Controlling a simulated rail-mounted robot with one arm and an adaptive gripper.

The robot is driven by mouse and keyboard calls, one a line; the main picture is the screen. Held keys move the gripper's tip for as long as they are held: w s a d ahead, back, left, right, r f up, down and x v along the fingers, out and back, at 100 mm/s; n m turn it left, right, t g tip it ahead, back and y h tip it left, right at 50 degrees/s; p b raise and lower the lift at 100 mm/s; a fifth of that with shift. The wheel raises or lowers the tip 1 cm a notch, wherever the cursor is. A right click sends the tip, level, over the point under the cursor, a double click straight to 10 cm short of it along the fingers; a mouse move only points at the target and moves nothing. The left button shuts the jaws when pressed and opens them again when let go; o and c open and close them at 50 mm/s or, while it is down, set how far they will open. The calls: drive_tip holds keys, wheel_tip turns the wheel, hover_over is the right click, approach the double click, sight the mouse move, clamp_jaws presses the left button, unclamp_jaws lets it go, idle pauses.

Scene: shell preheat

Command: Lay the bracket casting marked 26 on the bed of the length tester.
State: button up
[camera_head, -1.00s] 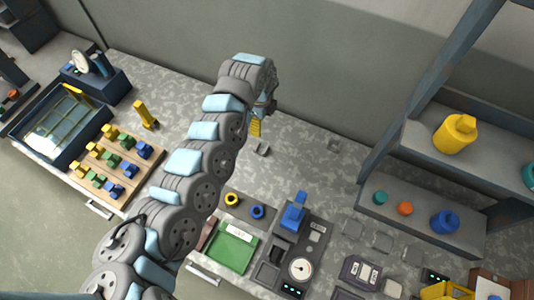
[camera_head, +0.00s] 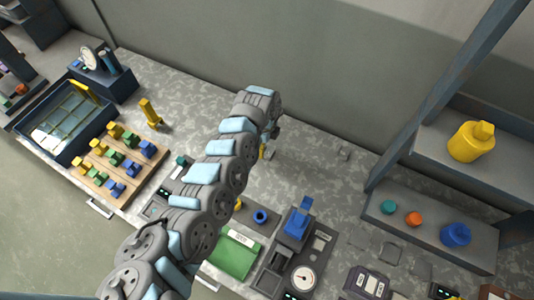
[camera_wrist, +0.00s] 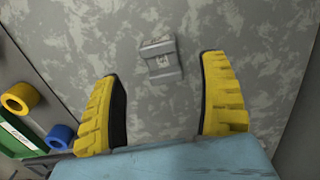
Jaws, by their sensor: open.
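A small grey bracket casting (camera_wrist: 161,60) lies on the mottled bench in the wrist view, ahead of and between my fingertips. It has a raised edge and a pale mark that I cannot read as a number. My gripper (camera_wrist: 163,65) is open and empty, with its yellow fingers on either side. In the head view my gripper (camera_head: 266,150) is above the bench, mostly hidden by my arm. A dial instrument (camera_head: 303,278) with a blue-topped post (camera_head: 299,217) stands front right of it. I cannot tell whether this is the length tester.
A yellow ring (camera_wrist: 19,97) and blue ring (camera_wrist: 60,135) sit beside a green panel (camera_head: 236,255). At left are a wooden board (camera_head: 104,196) of coloured parts and a glass-topped tray (camera_head: 60,130). A shelf (camera_head: 405,218) stands right.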

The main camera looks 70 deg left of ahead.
sight(267, 153)
drive_tip(key=shift+w+d+f+b, duration=0.1)
drive_tip(key=shift+f+b, duration=0.25)
drive_tip(key=shift+f, duration=1)
drive_tip(key=shift+w+d+f+b, duration=0.1)
drive_tip(key=shift+f+b, duration=0.2)
drive_tip(key=shift+f, duration=1.05)
drive_tip(key=c, duration=1.3)
